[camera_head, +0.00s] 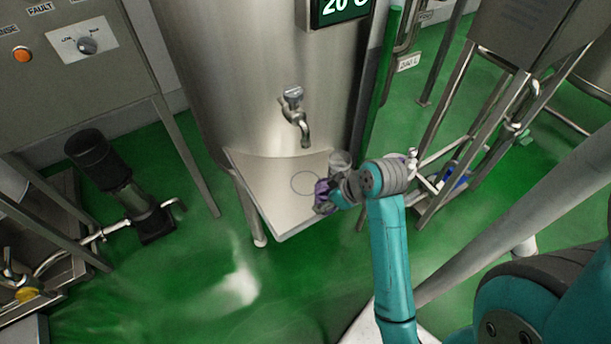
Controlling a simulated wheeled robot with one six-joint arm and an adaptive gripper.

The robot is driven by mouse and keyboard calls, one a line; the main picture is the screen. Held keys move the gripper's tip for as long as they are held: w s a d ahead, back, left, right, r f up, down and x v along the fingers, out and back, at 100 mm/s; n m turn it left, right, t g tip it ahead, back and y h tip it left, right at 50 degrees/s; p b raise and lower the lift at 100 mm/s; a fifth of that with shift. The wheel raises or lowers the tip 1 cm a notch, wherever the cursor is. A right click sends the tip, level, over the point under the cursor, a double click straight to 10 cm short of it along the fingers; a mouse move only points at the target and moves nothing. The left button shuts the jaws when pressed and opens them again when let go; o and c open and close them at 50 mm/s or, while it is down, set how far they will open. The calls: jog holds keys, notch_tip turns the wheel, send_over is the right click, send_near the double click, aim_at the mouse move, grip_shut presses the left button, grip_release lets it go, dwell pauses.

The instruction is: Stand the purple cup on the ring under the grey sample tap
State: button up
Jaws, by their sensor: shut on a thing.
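The grey sample tap (295,115) sticks out from the front of the steel tank, above a small shelf (262,184). The ring (306,183) is a thin dark circle drawn on the shelf, below the tap, and nothing stands on it. My gripper (328,192) is at the shelf's right side, just right of the ring. It is shut on the purple cup (322,188), which is mostly hidden by the gripper. I cannot tell whether the cup touches the shelf.
A clear cup or glass (340,160) shows behind my gripper at the shelf's right edge. The steel tank (260,80) rises behind the shelf. A dark pump (120,185) stands on the green floor at left. Pipe frames stand at right. The shelf's left part is clear.

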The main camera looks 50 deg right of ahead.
send_near(301, 180)
jog(key=f, duration=0.1)
jog(key=a+f, duration=0.1)
jog(key=f, duration=0.1)
jog(key=shift+s+a+f, duration=0.25)
jog(key=shift+s, duration=0.05)
jog(key=w, duration=0.2)
jog(key=w+d, duration=0.1)
jog(key=shift+w+f, duration=0.3)
jog(key=shift+w, duration=0.1)
jog(key=shift+f, duration=0.45)
jog(key=shift+f, duration=0.15)
jog(key=o, duration=0.7)
